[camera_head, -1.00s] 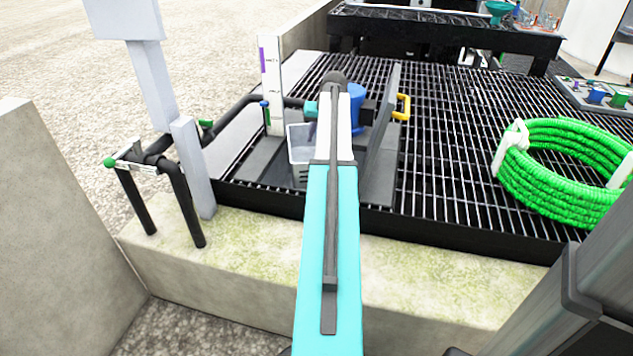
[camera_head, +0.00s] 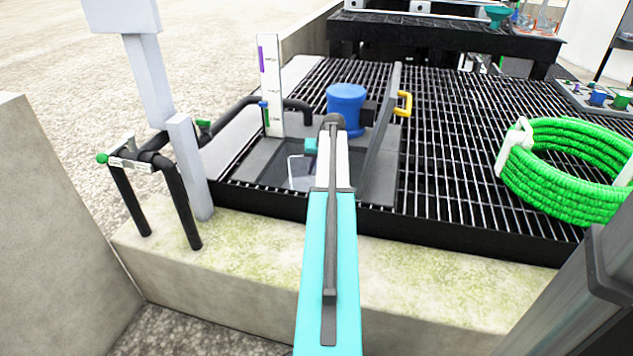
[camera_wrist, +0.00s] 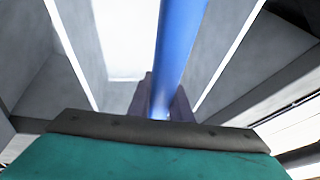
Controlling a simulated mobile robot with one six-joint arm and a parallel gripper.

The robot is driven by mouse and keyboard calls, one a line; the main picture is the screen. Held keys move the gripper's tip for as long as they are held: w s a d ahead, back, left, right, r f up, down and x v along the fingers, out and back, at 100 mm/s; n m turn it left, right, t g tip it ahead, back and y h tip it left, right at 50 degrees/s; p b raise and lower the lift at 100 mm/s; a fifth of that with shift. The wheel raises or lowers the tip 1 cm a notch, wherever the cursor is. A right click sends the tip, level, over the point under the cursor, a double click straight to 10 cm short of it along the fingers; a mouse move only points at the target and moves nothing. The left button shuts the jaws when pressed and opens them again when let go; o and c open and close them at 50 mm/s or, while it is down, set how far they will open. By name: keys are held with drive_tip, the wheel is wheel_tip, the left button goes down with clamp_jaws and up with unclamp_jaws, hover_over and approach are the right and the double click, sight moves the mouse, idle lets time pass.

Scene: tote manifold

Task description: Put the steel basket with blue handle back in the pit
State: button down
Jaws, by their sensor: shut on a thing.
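The blue handle (camera_wrist: 178,45) runs up the middle of the wrist view, between the dark fingers of my gripper (camera_wrist: 162,103), which is shut on it. The basket's pale rim (camera_wrist: 72,50) shows on both sides of the handle. Grey pit walls (camera_wrist: 35,85) stand outside the rim. In the head view the pit opening (camera_head: 268,165) lies in a grey frame, and a thin white edge of the basket (camera_head: 290,168) shows inside it. My arm hides most of the basket and my fingers there. I cannot tell whether the basket touches the pit floor.
A grey lid (camera_head: 383,130) with a yellow handle (camera_head: 404,103) stands upright right of the opening. A blue cylinder (camera_head: 347,100) stands behind it. A white gauge board (camera_head: 271,85) and black pipes (camera_head: 180,190) are left. A green hose coil (camera_head: 570,170) lies on the grating (camera_head: 450,160).

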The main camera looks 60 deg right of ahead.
drive_tip(key=shift+f+b, duration=1)
drive_tip(key=shift+f, duration=1.85)
drive_tip(key=c, duration=1.6)
unclamp_jaws()
drive_tip(key=p+v, duration=0.4)
drive_tip(key=v, duration=0.8)
